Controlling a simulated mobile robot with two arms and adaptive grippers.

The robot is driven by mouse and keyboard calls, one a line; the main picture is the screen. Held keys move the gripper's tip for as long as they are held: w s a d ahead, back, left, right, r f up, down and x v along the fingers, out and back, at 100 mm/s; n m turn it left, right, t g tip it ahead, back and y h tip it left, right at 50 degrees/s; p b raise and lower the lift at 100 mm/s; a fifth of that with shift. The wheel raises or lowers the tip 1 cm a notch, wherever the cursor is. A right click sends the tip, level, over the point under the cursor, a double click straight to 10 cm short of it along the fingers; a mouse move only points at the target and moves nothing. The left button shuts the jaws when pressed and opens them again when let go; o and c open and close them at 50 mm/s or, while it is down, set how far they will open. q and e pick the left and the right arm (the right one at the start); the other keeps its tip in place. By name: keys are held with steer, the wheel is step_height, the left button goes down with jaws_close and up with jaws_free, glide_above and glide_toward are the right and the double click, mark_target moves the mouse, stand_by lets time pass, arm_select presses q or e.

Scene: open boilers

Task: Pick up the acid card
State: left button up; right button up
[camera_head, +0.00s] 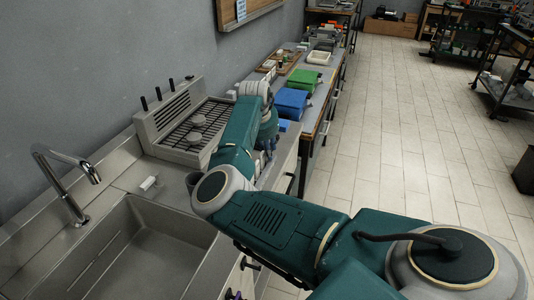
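I cannot make out a card that is clearly the acid card. One arm of mine, which I take to be the right, comes in from the lower right, bends over the counter beside the sink and reaches up towards the stove. Its far end points down near the counter's front edge, where the right gripper (268,150) is small, dark and partly hidden by the arm. I cannot tell whether it is open or shut, or whether it holds anything.
A steel sink (135,255) with a tap (65,185) is at the lower left. A grated stove (195,125) stands behind the arm. Blue boxes (291,103) and a green box (303,80) sit on the farther bench. The tiled floor (400,130) at right is clear.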

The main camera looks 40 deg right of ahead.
steer(key=shift+w+d+f, duration=0.1)
steer(key=shift+f, duration=0.15)
steer(key=shift+r, duration=0.1)
jaws_close()
arm_select(q)
steer(key=shift+s, duration=0.45)
step_height(320, 180, down, 4)
steer(key=b, duration=0.3)
steer(key=shift+w+r+b, duration=0.1)
steer(key=shift+r+b, duration=0.1)
steer(key=shift+b, duration=0.1)
arm_select(e)
step_height(320, 180, up, 20)
